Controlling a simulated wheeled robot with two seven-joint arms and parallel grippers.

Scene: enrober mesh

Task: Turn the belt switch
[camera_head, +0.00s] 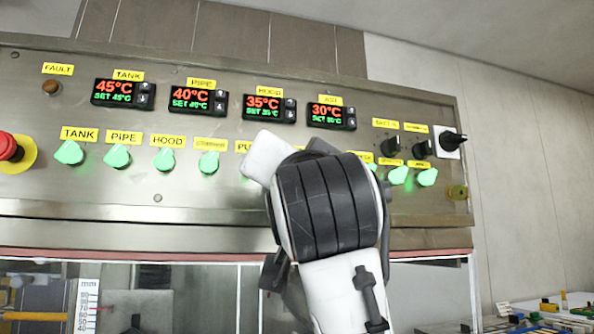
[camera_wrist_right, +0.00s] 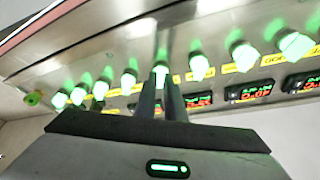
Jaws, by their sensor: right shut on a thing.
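A row of lit green switch knobs runs along the steel control panel (camera_head: 200,215). In the right wrist view the fingers of my right gripper (camera_wrist_right: 161,88) are together on one green switch knob (camera_wrist_right: 160,70) in the middle of the row. Its label cannot be read there. In the head view my right arm and wrist cover the middle of the row, hiding this knob and the fingertips. Labels for tank, pipe and hood show left of my arm, so I cannot read which label is the belt's. My left gripper is out of view.
A red emergency button (camera_head: 9,146) is at the far left. Neighbouring green knobs (camera_wrist_right: 199,67) stand close on both sides of my fingers. Temperature displays (camera_head: 270,107) sit above the row. Black selector knobs (camera_head: 391,146) and a black rotary switch (camera_head: 453,142) are at the right.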

